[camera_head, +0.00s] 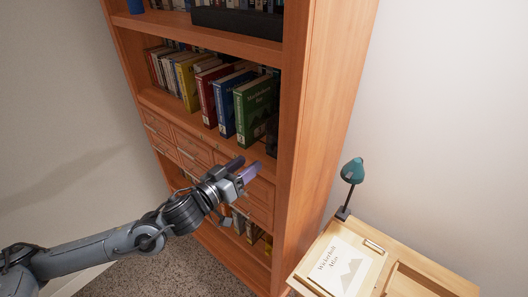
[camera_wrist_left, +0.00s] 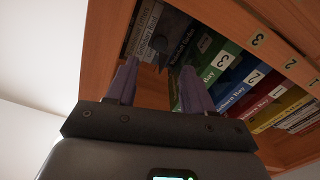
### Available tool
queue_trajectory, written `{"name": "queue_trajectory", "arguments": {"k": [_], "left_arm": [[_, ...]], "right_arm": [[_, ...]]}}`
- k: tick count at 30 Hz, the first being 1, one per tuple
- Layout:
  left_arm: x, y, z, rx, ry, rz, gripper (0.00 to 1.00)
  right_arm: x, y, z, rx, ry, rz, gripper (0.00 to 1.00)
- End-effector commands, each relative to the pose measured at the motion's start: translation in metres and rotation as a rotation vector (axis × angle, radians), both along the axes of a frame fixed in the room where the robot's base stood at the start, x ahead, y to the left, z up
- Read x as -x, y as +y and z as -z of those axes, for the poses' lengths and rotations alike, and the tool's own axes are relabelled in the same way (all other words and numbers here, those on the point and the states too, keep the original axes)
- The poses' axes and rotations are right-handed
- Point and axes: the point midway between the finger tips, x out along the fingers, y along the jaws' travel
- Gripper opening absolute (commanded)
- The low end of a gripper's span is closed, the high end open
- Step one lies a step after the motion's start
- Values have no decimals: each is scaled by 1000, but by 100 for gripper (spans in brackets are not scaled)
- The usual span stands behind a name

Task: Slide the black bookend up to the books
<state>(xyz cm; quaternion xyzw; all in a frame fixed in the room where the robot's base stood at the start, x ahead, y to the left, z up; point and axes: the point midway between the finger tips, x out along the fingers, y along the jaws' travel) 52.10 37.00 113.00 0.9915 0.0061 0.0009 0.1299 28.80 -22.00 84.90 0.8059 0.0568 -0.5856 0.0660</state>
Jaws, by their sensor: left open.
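The row of books stands on the middle shelf, ending on the right with a large green book (camera_head: 253,108) beside a blue one (camera_head: 229,104) and a red one (camera_head: 207,97). A dark, shadowed shape that looks like the black bookend (camera_head: 272,136) stands just right of the green book, partly hidden by the shelf's side panel. My left gripper (camera_head: 247,168) is open and empty, in front of the shelf and below the books. In the left wrist view its two fingers (camera_wrist_left: 154,88) point toward the shadowed shelf end, apart from the books. The green book (camera_wrist_left: 217,62) shows right of them.
The bookcase side panel (camera_head: 318,115) closes the shelf on the right. Drawers (camera_head: 195,149) lie below the shelf. A desk (camera_head: 432,284) with a teal lamp (camera_head: 352,171) and a white book (camera_head: 340,265) stands to the right.

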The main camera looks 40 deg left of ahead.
Motion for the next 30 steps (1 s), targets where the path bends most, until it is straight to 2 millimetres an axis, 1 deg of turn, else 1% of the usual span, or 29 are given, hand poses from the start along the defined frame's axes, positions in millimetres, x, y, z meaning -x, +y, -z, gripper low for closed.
{"name": "queue_trajectory", "arguments": {"k": [9,18,24,30], "left_arm": [[-36,1,-2,3,-4,-1,52],[-65,1,-1,2,-2,-1,52],[-75,1,0,1,-1,0,52],[-78,1,0,1,0,0,52]], "right_arm": [[0,1,-6,-4,0,3,43],[0,3,-11,-11,1,7,43],[0,3,-12,-11,2,7,43],[1,2,-13,-10,2,6,43]]}}
